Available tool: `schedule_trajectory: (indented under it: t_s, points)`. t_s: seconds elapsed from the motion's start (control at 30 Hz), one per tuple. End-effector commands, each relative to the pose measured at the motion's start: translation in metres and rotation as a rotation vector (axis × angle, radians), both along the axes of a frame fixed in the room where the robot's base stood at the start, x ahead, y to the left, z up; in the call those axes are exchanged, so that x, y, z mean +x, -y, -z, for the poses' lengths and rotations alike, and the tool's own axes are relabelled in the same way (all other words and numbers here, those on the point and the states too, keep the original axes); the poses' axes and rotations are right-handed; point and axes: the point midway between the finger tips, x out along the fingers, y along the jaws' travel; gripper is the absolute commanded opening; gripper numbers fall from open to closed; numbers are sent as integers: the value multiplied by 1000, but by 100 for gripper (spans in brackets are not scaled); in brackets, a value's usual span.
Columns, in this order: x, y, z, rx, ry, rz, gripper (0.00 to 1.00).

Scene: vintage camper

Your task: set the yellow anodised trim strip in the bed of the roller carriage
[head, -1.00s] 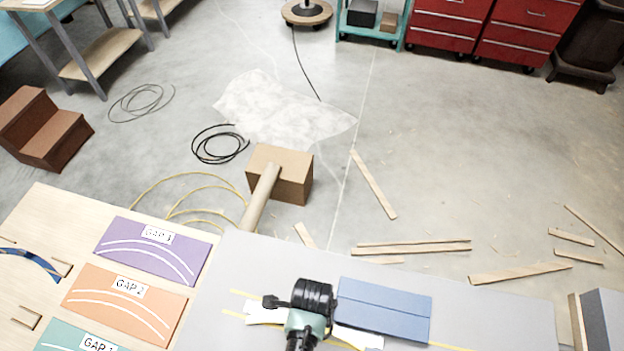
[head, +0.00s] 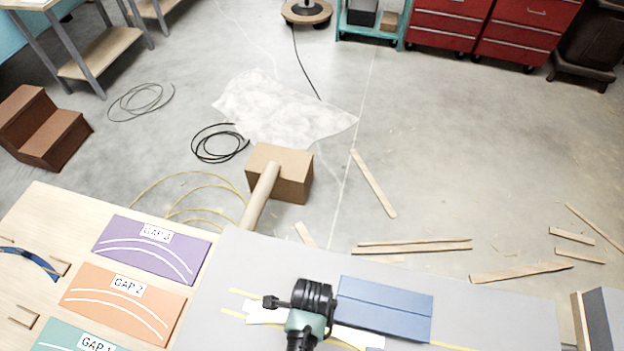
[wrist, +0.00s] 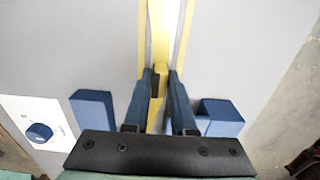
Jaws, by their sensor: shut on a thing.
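My gripper (wrist: 160,78) is shut on a narrow yellow strip (wrist: 158,50) over the grey table, in the wrist view. The strip runs lengthwise between the fingers toward the top of that view. Yellow lines lie along the table beside it. Blue blocks stand on both sides of the fingers, one at left (wrist: 92,110) and one at right (wrist: 220,115). In the head view, my arm's end covers the held strip. A blue block with a lengthwise seam (head: 385,305) lies just right of it. I cannot tell which part is the roller carriage or its bed.
A white panel with a blue knob (wrist: 38,132) is at the left in the wrist view. A wooden board at left bears purple (head: 150,250), orange (head: 125,300) and teal (head: 80,337) gap panels. The grey table (head: 480,315) has clear room at right.

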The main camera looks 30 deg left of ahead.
Motion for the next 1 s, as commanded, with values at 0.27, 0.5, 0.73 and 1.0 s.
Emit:
schedule_trajectory:
  t_s: [0.27, 0.5, 0.73, 1.0]
  points:
    - [0, 0, 2, 0, 0, 0, 0]
    - [0, 0, 2, 0, 0, 0, 56]
    - [0, 0, 2, 0, 0, 0, 59]
    - [1, 0, -11, 1, 2, 0, 59]
